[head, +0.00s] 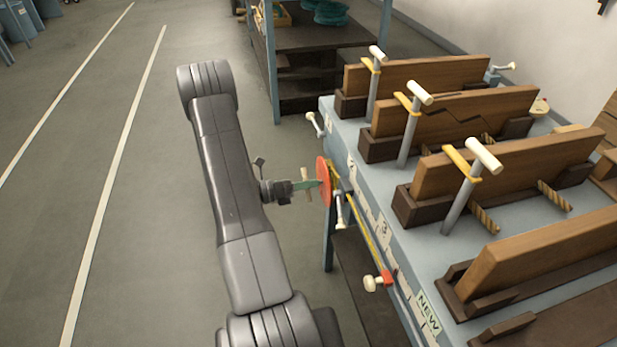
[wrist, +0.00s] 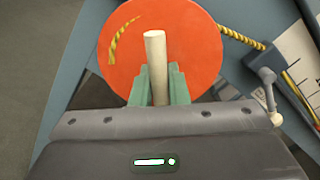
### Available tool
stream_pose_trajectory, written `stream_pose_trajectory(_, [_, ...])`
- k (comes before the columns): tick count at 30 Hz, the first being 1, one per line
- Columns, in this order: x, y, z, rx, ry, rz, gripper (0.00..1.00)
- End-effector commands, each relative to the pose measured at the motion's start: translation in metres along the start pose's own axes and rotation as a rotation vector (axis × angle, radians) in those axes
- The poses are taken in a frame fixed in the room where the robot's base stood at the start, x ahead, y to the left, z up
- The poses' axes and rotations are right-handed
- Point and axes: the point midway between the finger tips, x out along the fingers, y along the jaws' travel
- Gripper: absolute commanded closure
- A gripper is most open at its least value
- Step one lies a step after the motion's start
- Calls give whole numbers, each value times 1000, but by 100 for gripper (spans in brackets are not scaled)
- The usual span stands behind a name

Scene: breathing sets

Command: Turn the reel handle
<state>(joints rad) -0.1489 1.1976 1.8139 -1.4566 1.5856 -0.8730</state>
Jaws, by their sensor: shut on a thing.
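The reel is an orange-red disc (wrist: 195,45) on the left side of the blue bench; in the head view the reel (head: 323,180) shows nearly edge-on. Its handle, a pale wooden peg (wrist: 155,48), stands out from the disc's face toward the wrist camera. My gripper (wrist: 158,80) has green fingers, one on each side of the handle, and is shut on it. In the head view the handle (head: 307,184) shows at the fingers, beside the disc. A short yellow rope mark shows on the disc's upper left.
The blue bench (head: 398,222) carries several wooden boards in dark holders, with grey clamp posts (head: 460,205). A yellow rope (head: 368,244) runs along the bench's side to a red block (head: 386,277) with a pale knob. Open floor (head: 120,200) lies left.

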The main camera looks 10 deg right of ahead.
Motion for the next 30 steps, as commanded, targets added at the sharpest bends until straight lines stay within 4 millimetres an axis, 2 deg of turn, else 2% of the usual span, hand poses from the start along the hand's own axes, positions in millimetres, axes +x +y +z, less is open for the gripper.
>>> stream_pose_trajectory(12, [0,0,2,-197,-1,0,100])
stream_pose_trajectory(29, [0,0,1,-226,-2,0,100])
stream_pose_trajectory(30, [0,0,1,-226,-2,0,82])
